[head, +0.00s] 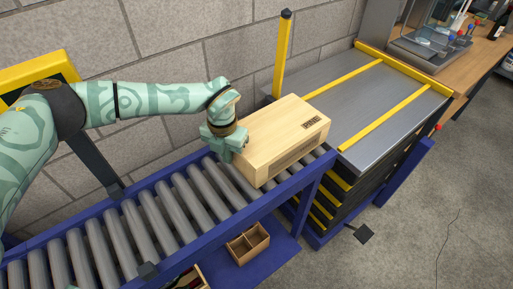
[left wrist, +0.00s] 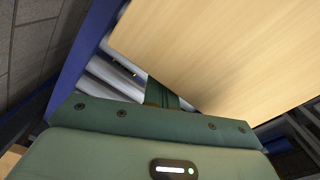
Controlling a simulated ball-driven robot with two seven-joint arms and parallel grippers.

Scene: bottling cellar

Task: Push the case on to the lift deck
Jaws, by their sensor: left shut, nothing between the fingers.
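The case (head: 281,132) is a pale wooden box with a dark label on top. It lies on the grey rollers at the right end of the blue roller conveyor (head: 300,183), close to the lift deck. The lift deck (head: 385,92) is a grey metal plate with yellow rails, just right of the case. My left gripper (head: 229,150) is shut and empty at the case's left end, seemingly against it. In the left wrist view, the case (left wrist: 235,45) fills the upper right, and the gripper's fingers (left wrist: 160,92) are at its edge. My right gripper is not in view.
A yellow post (head: 283,55) stands behind the case at the deck's near corner. A block wall runs behind the conveyor. A wooden bench (head: 480,62) with bottling gear stands beyond the deck. A small divided wooden box (head: 248,243) sits below the conveyor. The deck is clear.

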